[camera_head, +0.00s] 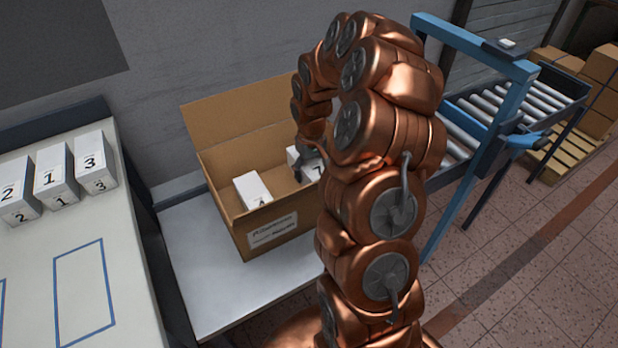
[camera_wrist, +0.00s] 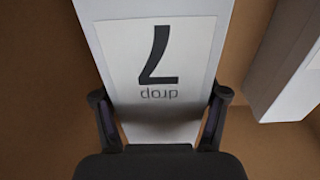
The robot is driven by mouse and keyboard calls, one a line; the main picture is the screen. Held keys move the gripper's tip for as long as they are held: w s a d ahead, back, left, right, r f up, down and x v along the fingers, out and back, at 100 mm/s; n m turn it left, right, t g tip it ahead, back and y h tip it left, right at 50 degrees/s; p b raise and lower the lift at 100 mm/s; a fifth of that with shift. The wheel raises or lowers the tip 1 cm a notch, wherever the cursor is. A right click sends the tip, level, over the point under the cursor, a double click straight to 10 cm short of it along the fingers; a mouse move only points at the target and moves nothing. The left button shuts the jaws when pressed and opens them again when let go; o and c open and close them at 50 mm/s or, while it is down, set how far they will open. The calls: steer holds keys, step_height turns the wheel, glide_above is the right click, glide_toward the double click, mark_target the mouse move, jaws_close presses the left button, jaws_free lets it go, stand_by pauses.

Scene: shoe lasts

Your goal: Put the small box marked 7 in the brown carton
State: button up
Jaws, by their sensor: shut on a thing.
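The small white box marked 7 (camera_wrist: 158,60) is between the two fingers of my gripper (camera_wrist: 160,120) in the wrist view, its label upside down there. My gripper is shut on it. In the head view the same box (camera_head: 305,165) shows inside the brown carton (camera_head: 270,234), at its right side, partly hidden by my arm. The carton is open at the top, with its back flap raised. Whether the held box touches the carton floor cannot be told.
Another white box (camera_head: 252,190) is in the carton, left of the held one; a white box (camera_wrist: 290,60) shows at right in the wrist view. Boxes marked 2, 1 and 3 (camera_head: 90,160) stand on the left table (camera_head: 130,270). A roller conveyor (camera_head: 500,110) is at right.

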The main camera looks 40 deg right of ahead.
mark_target(311, 161)
steer(key=shift+f, duration=1.7)
steer(key=shift+f, duration=0.1)
steer(key=o, duration=1.4)
step_height(311, 161, up, 12)
steer(key=shift+r+b, duration=0.1)
steer(key=shift+b, duration=0.6)
steer(key=shift+r, duration=0.1)
